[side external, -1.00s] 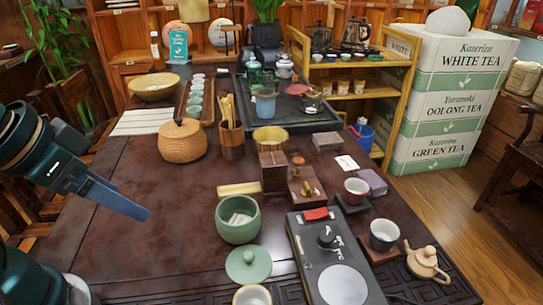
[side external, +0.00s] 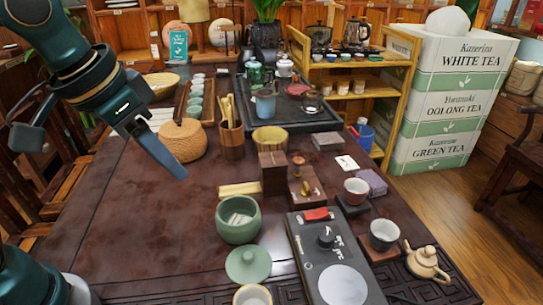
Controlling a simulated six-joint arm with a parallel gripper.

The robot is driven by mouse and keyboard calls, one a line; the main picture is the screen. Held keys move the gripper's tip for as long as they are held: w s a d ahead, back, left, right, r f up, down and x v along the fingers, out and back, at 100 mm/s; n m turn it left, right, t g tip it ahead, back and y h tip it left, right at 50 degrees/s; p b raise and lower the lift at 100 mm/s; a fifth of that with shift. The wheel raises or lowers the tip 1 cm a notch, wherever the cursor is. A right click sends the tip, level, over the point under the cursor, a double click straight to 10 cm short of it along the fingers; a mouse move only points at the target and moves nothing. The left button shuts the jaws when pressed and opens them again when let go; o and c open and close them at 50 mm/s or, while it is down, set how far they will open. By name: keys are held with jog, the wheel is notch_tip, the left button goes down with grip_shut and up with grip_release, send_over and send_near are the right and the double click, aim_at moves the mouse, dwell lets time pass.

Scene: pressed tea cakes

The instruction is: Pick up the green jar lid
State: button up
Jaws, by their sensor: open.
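The green jar lid (side external: 249,265) lies on the dark wooden table, knob up, just in front of the open green jar (side external: 238,220). Pale contents show inside the jar. My gripper (side external: 180,172) is up and to the left of the jar and lid, near the woven round basket, and points down to the right. Its fingers overlap in this view, so the gap between them is hidden. Nothing shows between them, and the gripper is apart from the lid.
A black scale-like device (side external: 335,262) stands right of the lid, and a pale cup (side external: 252,295) stands in front of it. A woven basket (side external: 183,140), a utensil holder (side external: 231,139) and wooden blocks (side external: 273,171) stand behind. The table's left part (side external: 130,220) is clear.

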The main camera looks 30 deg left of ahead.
jog(key=w+d+f+m+g, duration=0.2)
jog(key=w+d+f, duration=0.3)
jog(key=d+f, duration=0.1)
jog(key=m+g, duration=0.2)
jog(key=g, duration=0.1)
send_over(248, 255)
jog(key=shift+y, duration=0.3)
notch_tip(248, 255, down, 7)
jog(key=shift+r, duration=0.2)
jog(key=shift+f, duration=2.45)
grip_shut()
